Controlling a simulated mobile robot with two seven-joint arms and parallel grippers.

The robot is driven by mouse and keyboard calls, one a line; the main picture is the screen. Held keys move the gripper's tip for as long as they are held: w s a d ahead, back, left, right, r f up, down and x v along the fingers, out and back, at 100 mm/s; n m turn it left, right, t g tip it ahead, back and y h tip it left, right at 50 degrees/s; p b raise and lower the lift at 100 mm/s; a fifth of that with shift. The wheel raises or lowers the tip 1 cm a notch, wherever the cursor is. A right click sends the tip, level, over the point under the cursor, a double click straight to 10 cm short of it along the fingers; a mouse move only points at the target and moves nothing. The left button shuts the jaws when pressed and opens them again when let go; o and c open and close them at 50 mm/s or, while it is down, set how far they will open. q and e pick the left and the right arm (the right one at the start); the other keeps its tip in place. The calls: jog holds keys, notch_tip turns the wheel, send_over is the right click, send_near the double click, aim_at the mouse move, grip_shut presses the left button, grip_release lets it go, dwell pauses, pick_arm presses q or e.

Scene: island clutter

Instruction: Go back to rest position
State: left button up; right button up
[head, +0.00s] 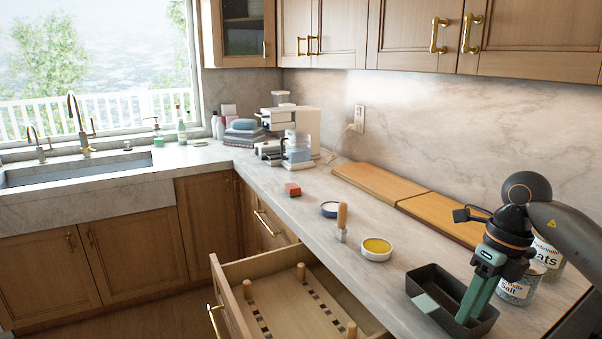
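My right gripper (472,306) comes in from the right edge, pointing down, with its green fingers over and partly inside a dark tray (433,272) on the counter. The fingers overlap from this angle, so I cannot tell their gap. A pale green flat piece (426,304) shows at the tray's near left side, apart from the fingers in the picture. My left gripper is not in view.
An open drawer (222,275) with upright pegs juts out below the counter. A yellow-filled tin (376,249), a wooden-handled brush (342,220), and a red block (293,189) stand on the counter. Jars (515,290) sit close behind my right gripper. Wooden boards (380,185) lie along the wall.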

jog(key=a+f+m+t+y, duration=0.2)
jog(key=a+m+t+y, duration=0.15)
jog(key=a+y, duration=0.4)
jog(key=s+a+f+m+t+y, duration=0.15)
jog(key=a+m+y, duration=0.25)
jog(key=a, duration=0.7)
jog(key=w+a+f+m+t+y, duration=0.1)
jog(key=a+f+m+t+y, duration=0.2)
jog(key=a+y, duration=0.45)
jog(key=s+d+f+m+t+h, duration=0.1)
jog(key=d+f+m+t+h, duration=0.25)
jog(key=f+m+h, duration=0.5)
jog(key=s+d+f+m+t+h, duration=0.15)
jog(key=f+m+t+h, duration=0.35)
jog(key=m, duration=0.6)
jog(key=s+d+f+m+g+h, duration=0.2)
jog(key=s+f+m+g, duration=0.1)
jog(key=s+f, duration=0.4)
jog(key=s+d+f+m+g+h, duration=0.2)
jog(key=s+f+m+g+h, duration=0.1)
jog(key=s+f, duration=0.4)
jog(key=shift+s+d+f+m+g+p, duration=0.25)
jog(key=shift+d+f+m+g+p, duration=0.15)
jog(key=shift+m+g, duration=0.45)
